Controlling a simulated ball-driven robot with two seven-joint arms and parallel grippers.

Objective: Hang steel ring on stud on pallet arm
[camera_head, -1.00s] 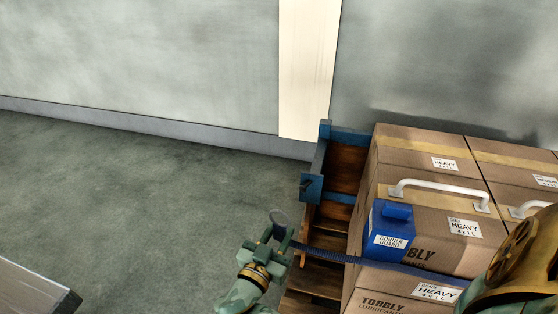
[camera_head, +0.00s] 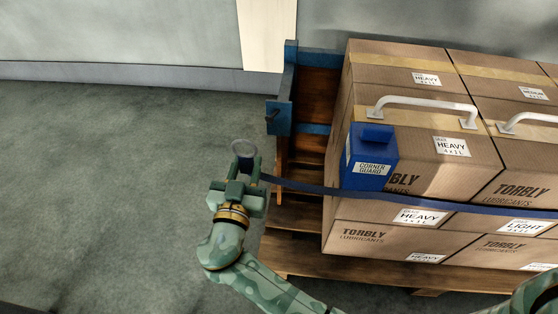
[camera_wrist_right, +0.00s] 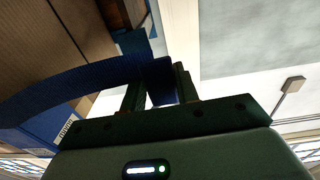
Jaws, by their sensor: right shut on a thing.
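The steel ring (camera_head: 243,147) is a thin grey loop at the end of a dark blue strap (camera_head: 310,187). My right gripper (camera_head: 244,170) is shut on the strap end. The ring stands out beyond its fingertips, in the air. The blue pallet arm (camera_head: 281,119) rises at the pallet's left end, and its short dark stud (camera_head: 271,116) points left. The ring is apart from the stud, left of and below it in the picture. In the right wrist view the strap (camera_wrist_right: 158,82) sits between the fingers; I cannot make out the ring there. My left gripper is out of view.
Cartons (camera_head: 420,145) with white handles stand on the wooden pallet (camera_head: 290,250). The strap runs right across them, past a blue corner guard (camera_head: 371,158). The grey floor (camera_head: 110,190) left of the pallet is clear. A wall (camera_head: 120,30) stands behind.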

